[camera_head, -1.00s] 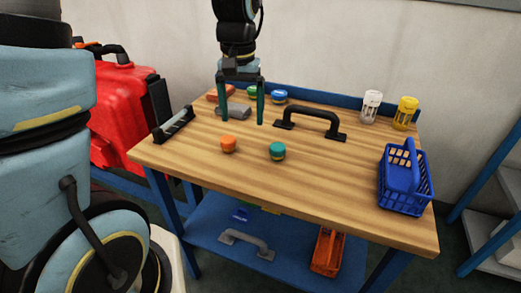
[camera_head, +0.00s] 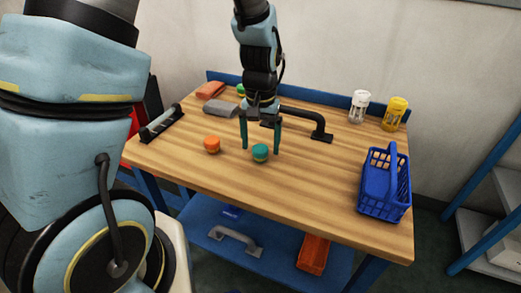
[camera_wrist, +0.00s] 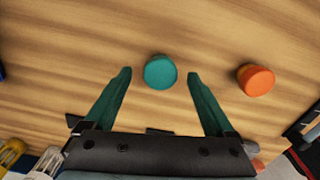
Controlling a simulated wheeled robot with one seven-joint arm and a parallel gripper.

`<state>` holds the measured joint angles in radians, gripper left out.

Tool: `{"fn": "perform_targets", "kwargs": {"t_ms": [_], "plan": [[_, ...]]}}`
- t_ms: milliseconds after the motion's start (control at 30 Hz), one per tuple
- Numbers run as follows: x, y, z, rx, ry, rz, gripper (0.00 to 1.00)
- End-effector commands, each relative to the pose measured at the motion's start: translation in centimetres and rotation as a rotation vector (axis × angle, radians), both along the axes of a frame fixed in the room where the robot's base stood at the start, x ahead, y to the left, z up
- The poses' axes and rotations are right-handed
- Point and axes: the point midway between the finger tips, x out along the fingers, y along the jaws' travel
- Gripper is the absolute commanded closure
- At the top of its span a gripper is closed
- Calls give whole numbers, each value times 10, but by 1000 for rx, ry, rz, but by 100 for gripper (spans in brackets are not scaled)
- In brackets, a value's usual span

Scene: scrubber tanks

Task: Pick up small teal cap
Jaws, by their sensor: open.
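The small teal cap (camera_head: 260,152) stands on the wooden table near its front middle. It also shows in the wrist view (camera_wrist: 160,71), centred between and just beyond my fingertips. My gripper (camera_head: 261,150) is open and empty, its teal fingers pointing down on either side of the cap in the head view. In the wrist view my gripper (camera_wrist: 158,72) has its two fingers spread wider than the cap. I see no contact with the cap.
An orange cap (camera_head: 212,144) stands left of the teal one. A black handle (camera_head: 310,120) lies behind my gripper. A blue basket (camera_head: 385,190) is at the right; white (camera_head: 358,107) and yellow (camera_head: 395,114) containers stand at the back right. Grey (camera_head: 220,108) and orange-red (camera_head: 210,90) items lie at the back left.

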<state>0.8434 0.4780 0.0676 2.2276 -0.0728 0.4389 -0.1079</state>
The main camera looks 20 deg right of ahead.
Motion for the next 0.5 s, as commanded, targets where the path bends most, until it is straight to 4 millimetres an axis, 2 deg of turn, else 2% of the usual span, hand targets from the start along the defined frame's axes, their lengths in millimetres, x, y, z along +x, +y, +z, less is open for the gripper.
{"fn": "perform_targets", "kwargs": {"t_ms": [100,333,500], "plan": [[0,0,-8,1,1,0,11],[0,0,-9,-1,-1,0,11],[0,0,-9,-1,-1,0,29]]}}
